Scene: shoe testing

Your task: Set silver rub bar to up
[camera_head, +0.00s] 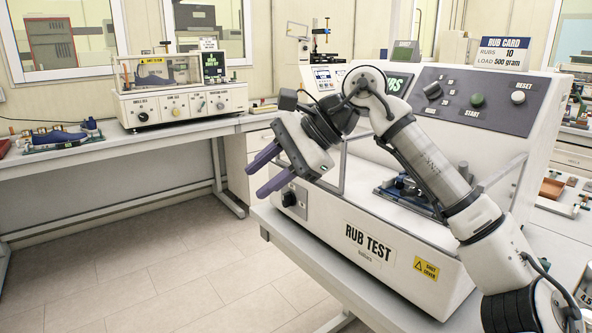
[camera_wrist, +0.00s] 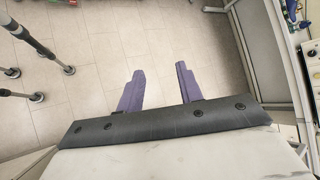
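The white rub test machine (camera_head: 318,225) stands on the bench at the right in the head view. A blue and dark fixture (camera_head: 395,190) sits in its open bay, partly covered by my arm. I cannot clearly pick out the silver rub bar; my arm hides part of the bay. My gripper (camera_head: 254,183) hangs in the air at the machine's left front corner, near a black knob (camera_head: 289,199). Its two purple fingers are apart with nothing between them. The wrist view also shows my gripper (camera_wrist: 160,68) open and empty above the floor.
The machine's sloped panel (camera_head: 475,98) carries buttons, and a rub card (camera_head: 503,53) stands on top. Another tester (camera_head: 182,104) and a blue shoe (camera_head: 58,137) are on the left bench (camera_head: 120,160). The floor (camera_head: 170,270) between the benches is clear.

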